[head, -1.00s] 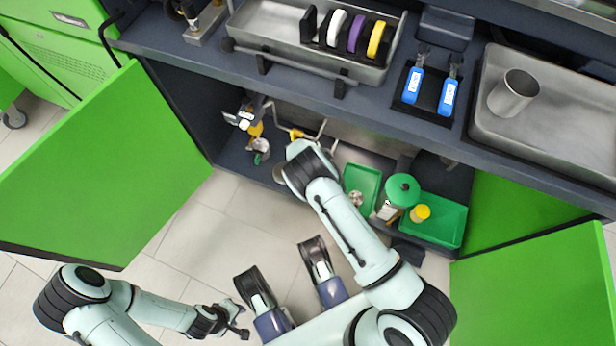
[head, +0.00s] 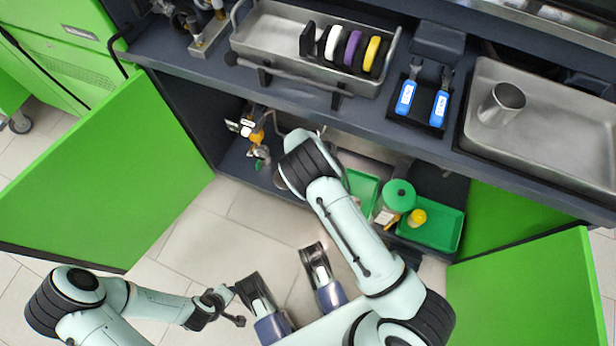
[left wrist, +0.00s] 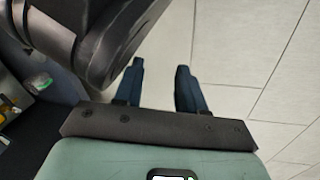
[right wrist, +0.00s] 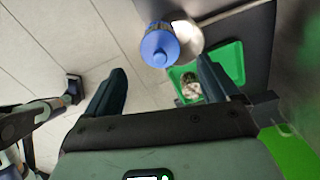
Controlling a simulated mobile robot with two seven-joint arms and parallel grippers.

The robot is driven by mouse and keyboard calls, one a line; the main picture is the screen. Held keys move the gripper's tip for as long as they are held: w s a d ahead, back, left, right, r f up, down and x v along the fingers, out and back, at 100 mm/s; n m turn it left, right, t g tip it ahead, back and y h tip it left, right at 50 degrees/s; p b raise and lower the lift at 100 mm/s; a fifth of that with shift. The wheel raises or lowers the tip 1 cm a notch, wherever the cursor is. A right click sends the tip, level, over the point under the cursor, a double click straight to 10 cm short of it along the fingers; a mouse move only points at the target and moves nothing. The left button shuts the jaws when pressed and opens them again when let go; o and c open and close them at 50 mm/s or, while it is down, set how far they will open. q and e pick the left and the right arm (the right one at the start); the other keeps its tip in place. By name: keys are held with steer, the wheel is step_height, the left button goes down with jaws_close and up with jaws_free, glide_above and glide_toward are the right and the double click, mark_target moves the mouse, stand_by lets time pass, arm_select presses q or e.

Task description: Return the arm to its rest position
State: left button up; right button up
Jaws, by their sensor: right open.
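My right arm (head: 345,225) reaches forward into the open cabinet under the bench; its gripper is hidden in the head view. In the right wrist view the right gripper (right wrist: 163,82) has its fingers wide apart with nothing between them. A blue-topped bottle (right wrist: 160,48) and a green tray (right wrist: 230,62) lie beyond its fingertips. My left arm (head: 155,305) is folded low at the left, with its gripper (head: 238,306) above the floor near my base. In the left wrist view the left gripper (left wrist: 160,80) has a gap between its fingers and holds nothing.
Green cabinet doors (head: 100,180) stand open on both sides. The cabinet floor holds a green-lidded jar (head: 398,196), a yellow-capped bottle (head: 417,217), a green tray (head: 445,235) and a yellow-and-metal fitting (head: 256,138). The bench edge (head: 350,100) overhangs the right arm. Tiled floor is clear between the doors.

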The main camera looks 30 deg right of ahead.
arm_select(q)
steer(key=shift+w+r, duration=0.55)
steer(key=shift+w, duration=0.1)
arm_select(e)
steer(key=shift+r, duration=1.1)
